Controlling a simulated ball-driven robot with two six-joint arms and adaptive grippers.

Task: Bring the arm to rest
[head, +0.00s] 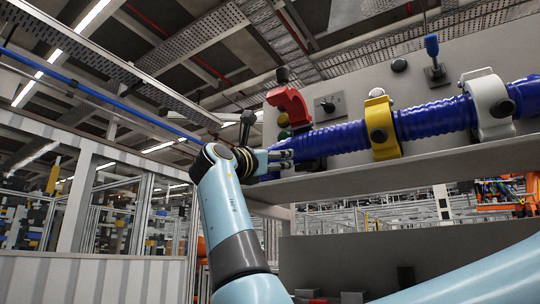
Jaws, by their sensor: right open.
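My right gripper (288,160) is in the middle of the head view, small and seen from the side at the end of my light blue arm. Its fingers are open and point right, towards the left end of a blue ribbed hose (436,117). Between the fingers I see nothing held. Whether the fingers touch the hose end or sit in front of it, I cannot tell. A red clamp (288,104) stands tilted up above the gripper, apart from it. My left gripper is not in view.
A yellow clamp (381,128) and a white clamp (490,106) sit around the hose on a grey panel with a ledge (400,176). A blue-handled lever (432,47) and black knobs are on the panel. Open room lies left of my arm, before a ribbed wall (90,278).

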